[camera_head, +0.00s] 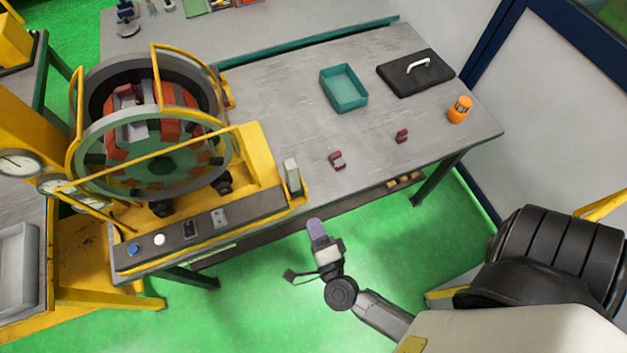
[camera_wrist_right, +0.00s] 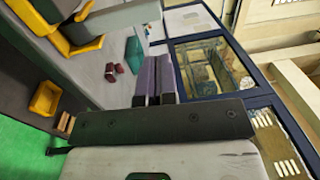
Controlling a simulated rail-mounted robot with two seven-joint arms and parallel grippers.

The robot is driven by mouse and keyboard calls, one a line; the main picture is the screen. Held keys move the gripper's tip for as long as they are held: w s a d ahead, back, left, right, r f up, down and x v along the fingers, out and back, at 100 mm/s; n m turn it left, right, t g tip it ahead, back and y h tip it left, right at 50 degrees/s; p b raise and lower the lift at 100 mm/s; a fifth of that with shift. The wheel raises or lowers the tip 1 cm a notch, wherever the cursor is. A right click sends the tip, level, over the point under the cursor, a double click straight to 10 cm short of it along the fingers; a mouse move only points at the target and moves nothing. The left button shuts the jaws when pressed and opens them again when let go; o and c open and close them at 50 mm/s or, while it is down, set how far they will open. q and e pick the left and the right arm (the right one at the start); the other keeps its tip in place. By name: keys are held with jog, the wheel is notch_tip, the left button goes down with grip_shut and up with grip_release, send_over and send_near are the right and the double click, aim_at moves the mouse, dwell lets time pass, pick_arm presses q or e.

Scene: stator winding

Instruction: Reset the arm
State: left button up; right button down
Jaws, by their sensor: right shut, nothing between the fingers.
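My right gripper (camera_head: 316,230) shows in the head view in front of the table's front edge, above the green floor. Its purple-grey fingers are shut together and empty. In the right wrist view the fingers (camera_wrist_right: 154,80) lie side by side with nothing between them. My right arm comes in from the lower right and is clear of the table. My left gripper is not in view.
The stator machine (camera_head: 160,150) with yellow rails stands on the left of the table (camera_head: 300,110). Two small dark red parts, one (camera_head: 337,160) nearer and one (camera_head: 402,136) farther, lie apart on it. A teal tray (camera_head: 343,105), black case (camera_head: 400,80) and orange object (camera_head: 459,110) stand behind.

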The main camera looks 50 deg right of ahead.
dwell(0.5)
jog(key=s+a+f+n+g+y, duration=0.1)
jog(key=a+f+n+g+y, duration=0.15)
jog(key=a+n+y, duration=0.55)
jog(key=a+f+n+g+y, duration=0.2)
jog(key=a+n+g+y, duration=0.3)
jog(key=n+y, duration=0.4)
jog(key=s+d+n+g+h, duration=0.6)
jog(key=s+d+n+g, duration=0.1)
jog(key=s+d+n, duration=0.15)
jog(key=d+r+t+h, duration=0.1)
jog(key=d+r+h, duration=0.15)
jog(key=d, duration=0.45)
notch_tip(320, 180, up, 16)
jog(key=p, duration=1.5)
jog(key=shift+p, duration=0.4)
jog(key=shift+s, duration=0.1)
